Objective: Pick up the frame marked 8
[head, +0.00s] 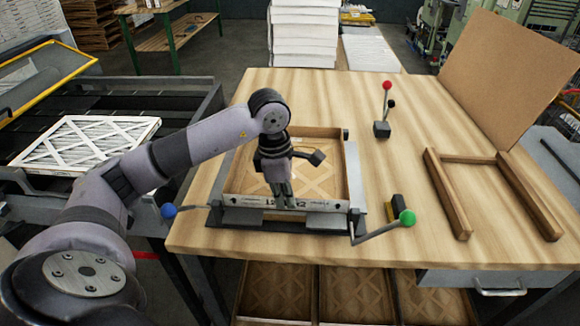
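A square wooden frame (354,172) with a lattice inside lies in a dark fixture on the table. A pale bar (320,205) with dark marks runs along its front edge; I cannot read an 8 on it. My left gripper (281,200) points down over the frame's front part, its tips at the bar and partly merging with it. I cannot tell whether it is open or shut on the bar. A three-sided wooden frame (448,190) lies at the right of the table, away from the gripper, with no number legible. My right gripper is out of view.
The fixture has levers with a blue knob (168,211) and a green knob (407,218). A red-knobbed lever (387,86) stands behind. A brown board (505,75) leans at the right. A white pleated filter (85,145) lies on the left rack.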

